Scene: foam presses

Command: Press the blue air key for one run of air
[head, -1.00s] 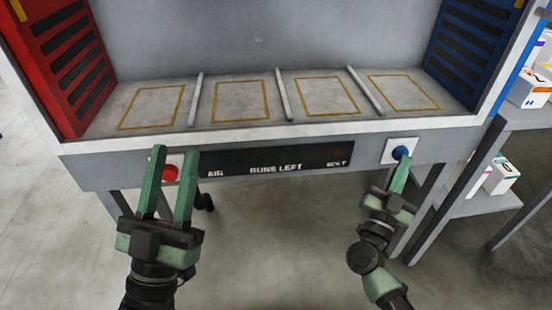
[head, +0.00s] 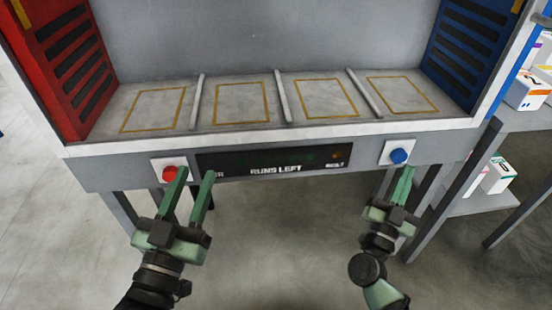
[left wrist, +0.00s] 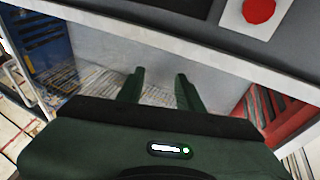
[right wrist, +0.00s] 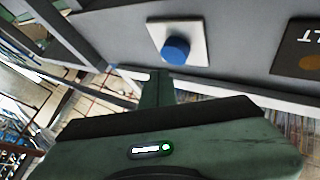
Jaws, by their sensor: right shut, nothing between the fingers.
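The blue air key (head: 399,156) is a round button on a white plate at the right of the bench's front panel. It also shows in the right wrist view (right wrist: 175,50). My right gripper (head: 405,172) is shut and empty, its tips just below the blue key and apart from it in the right wrist view. A red key (head: 170,173) sits on a white plate at the left of the panel. It also shows in the left wrist view (left wrist: 259,10). My left gripper (head: 195,176) is open and empty, in front of and below the red key's plate.
A dark display (head: 275,159) reading "RUNS LEFT" lies between the keys. The bench top (head: 240,82) above has several empty yellow-outlined bays split by rails. A red louvred panel (head: 65,65) stands left, a blue one (head: 450,55) right. Shelves with boxes (head: 495,178) are at far right.

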